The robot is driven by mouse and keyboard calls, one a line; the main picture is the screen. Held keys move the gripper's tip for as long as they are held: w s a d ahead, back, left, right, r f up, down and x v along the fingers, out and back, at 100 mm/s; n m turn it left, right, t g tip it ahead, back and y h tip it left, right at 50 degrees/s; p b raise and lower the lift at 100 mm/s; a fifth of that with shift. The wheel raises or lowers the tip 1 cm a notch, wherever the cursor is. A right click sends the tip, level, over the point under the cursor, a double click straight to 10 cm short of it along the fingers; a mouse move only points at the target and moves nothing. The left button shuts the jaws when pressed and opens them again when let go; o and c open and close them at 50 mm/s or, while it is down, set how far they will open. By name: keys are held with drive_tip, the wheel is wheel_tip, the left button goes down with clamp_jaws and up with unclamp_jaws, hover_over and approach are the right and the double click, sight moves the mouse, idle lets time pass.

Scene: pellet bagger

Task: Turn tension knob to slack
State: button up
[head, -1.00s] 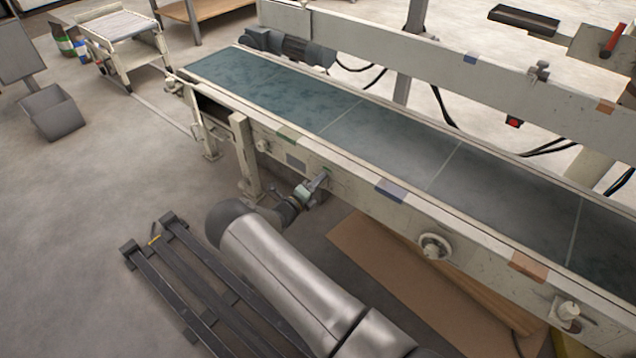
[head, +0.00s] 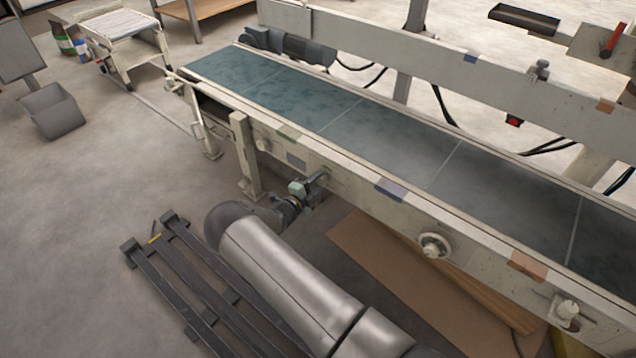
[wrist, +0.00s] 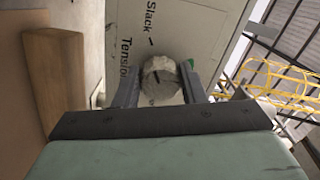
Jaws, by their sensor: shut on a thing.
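The tension knob (wrist: 160,80), round, grey and worn, sits on a pale panel (wrist: 185,25) in the wrist view. The panel carries the words "Slack" and "Tension", with a short dark mark beside "Slack". My gripper (wrist: 160,86) has one finger on each side of the knob and is shut on it. I cannot clearly read where the knob points. In the head view my gripper (head: 323,176) is at the near side rail of the conveyor (head: 345,172), left of the blue patch. The knob is hidden there behind the fingers.
A handwheel (head: 433,245) and a pale knob (head: 567,310) stick out of the same rail to the right. A dark slatted pallet (head: 185,275) and a cardboard sheet (head: 385,268) lie on the floor. A conveyor leg (head: 245,155) stands close left of my gripper.

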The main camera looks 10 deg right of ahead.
drive_tip(key=shift+s+f, duration=0.1)
idle(0.3)
drive_tip(key=o, duration=1)
drive_tip(key=shift+a, duration=0.1)
drive_tip(key=p+v, duration=0.3)
drive_tip(key=v, duration=1.4)
drive_tip(key=shift+p, duration=0.35)
drive_tip(key=shift+s+a, duration=0.1)
